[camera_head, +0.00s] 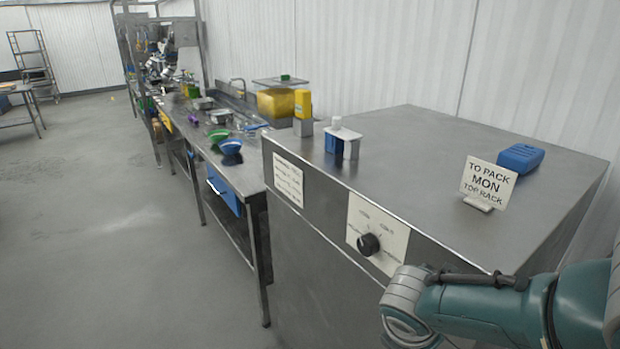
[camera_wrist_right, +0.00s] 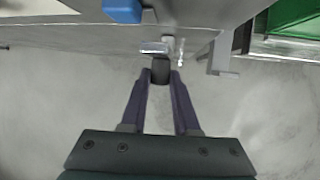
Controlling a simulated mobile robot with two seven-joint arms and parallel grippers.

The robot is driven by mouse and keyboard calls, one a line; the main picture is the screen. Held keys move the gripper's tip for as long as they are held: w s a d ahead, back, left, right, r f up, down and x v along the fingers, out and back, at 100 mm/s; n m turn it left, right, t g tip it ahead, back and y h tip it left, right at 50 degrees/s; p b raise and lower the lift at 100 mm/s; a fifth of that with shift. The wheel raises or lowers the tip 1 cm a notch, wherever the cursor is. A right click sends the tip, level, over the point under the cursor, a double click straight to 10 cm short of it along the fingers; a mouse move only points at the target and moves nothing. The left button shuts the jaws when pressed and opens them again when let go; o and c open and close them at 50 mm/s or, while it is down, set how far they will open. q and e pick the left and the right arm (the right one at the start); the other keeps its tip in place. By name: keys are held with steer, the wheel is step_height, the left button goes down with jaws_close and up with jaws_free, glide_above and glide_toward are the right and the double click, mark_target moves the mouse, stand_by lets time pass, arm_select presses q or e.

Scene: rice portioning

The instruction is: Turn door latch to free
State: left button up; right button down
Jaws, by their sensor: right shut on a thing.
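The door latch (camera_wrist_right: 154,48) shows in the right wrist view as a small metal piece on a grey metal face, with a dark grip (camera_wrist_right: 161,70) below it. My right gripper (camera_wrist_right: 161,78) has its two fingers on either side of this grip and is shut on it. In the head view my right arm reaches in front of the steel cabinet (camera_head: 310,235) at the lower right. Its fingers and the latch are hidden there. My left gripper is in neither view.
The cabinet front has a dark knob (camera_head: 368,244) on a white plate. On top stand a "TO PACK MON" sign (camera_head: 488,182), a blue device (camera_head: 521,158) and a blue-and-white stand (camera_head: 342,142). A long workbench (camera_head: 240,172) extends behind; the left floor is clear.

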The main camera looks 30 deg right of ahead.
steer(key=shift+g, duration=0.3)
stand_by(0.4)
steer(key=c, duration=0.6)
jaws_free()
steer(key=shift+w, duration=0.1)
steer(key=shift+c, duration=0.2)
steer(key=p+v, duration=0.9)
steer(key=v, duration=0.1)
steer(key=shift+a, duration=0.1)
